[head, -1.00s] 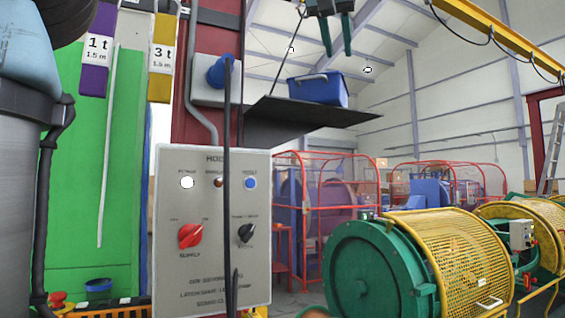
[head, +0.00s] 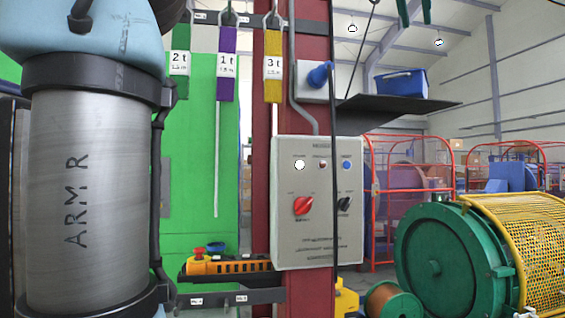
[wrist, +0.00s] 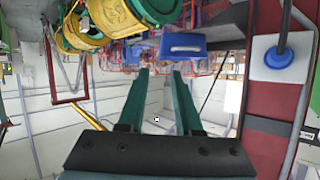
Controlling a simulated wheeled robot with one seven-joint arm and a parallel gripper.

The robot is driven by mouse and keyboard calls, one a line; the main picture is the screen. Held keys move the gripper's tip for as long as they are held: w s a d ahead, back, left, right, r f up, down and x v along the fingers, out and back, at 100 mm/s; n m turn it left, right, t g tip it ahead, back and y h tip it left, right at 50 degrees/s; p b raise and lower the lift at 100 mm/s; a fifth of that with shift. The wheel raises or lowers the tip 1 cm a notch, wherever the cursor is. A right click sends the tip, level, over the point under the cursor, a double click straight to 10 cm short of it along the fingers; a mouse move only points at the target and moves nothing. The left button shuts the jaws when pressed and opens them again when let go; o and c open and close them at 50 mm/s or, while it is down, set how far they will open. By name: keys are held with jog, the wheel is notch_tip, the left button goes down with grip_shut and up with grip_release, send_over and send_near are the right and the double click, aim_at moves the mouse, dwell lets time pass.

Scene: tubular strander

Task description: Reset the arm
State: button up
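My gripper (head: 415,12) shows at the top edge of the head view, only its two green fingers in sight. In the wrist view my gripper (wrist: 160,72) has its two fingers apart with nothing between them, so it is open and empty. The wrist picture is upside down, with the ceiling low in it. In the head view the fingers appear above the blue bin (head: 401,82) on the dark shelf (head: 395,108); the bin also shows beyond the fingertips in the wrist view (wrist: 184,45). My grey arm link, marked ARM R, fills the left.
A grey control box (head: 318,225) with a red knob (head: 303,205) is on the red column. Green, purple (head: 227,77) and yellow (head: 273,75) slings hang from a rack. An orange pendant (head: 230,266) lies below. A green-and-yellow strander (head: 450,255) stands right.

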jog(key=w+a+f+g+y, duration=0.1)
jog(key=w+a+f+y, duration=0.3)
jog(key=f, duration=0.7)
jog(key=w+a+f+g+h, duration=0.15)
jog(key=w+f, duration=0.45)
jog(key=f, duration=0.6)
jog(key=w+a+f+g+y, duration=0.2)
jog(key=w+a+f+y, duration=0.15)
jog(key=f, duration=0.75)
jog(key=s+a+f+n+g, duration=0.1)
jog(key=s+a+f+n, duration=0.1)
jog(key=s+a+f, duration=0.2)
jog(key=s+a+f+n+g, duration=0.2)
jog(key=s+a+f, duration=0.2)
jog(key=a+f, duration=0.7)
jog(key=s+a+f+n+g+y, duration=0.1)
jog(key=s+a+f, duration=0.3)
jog(key=f, duration=1.2)
jog(key=a+n+g, duration=0.1)
jog(key=a, duration=0.2)
jog(key=shift+s+a, duration=0.15)
jog(key=shift+s, duration=0.05)
jog(key=shift+g, duration=0.25)
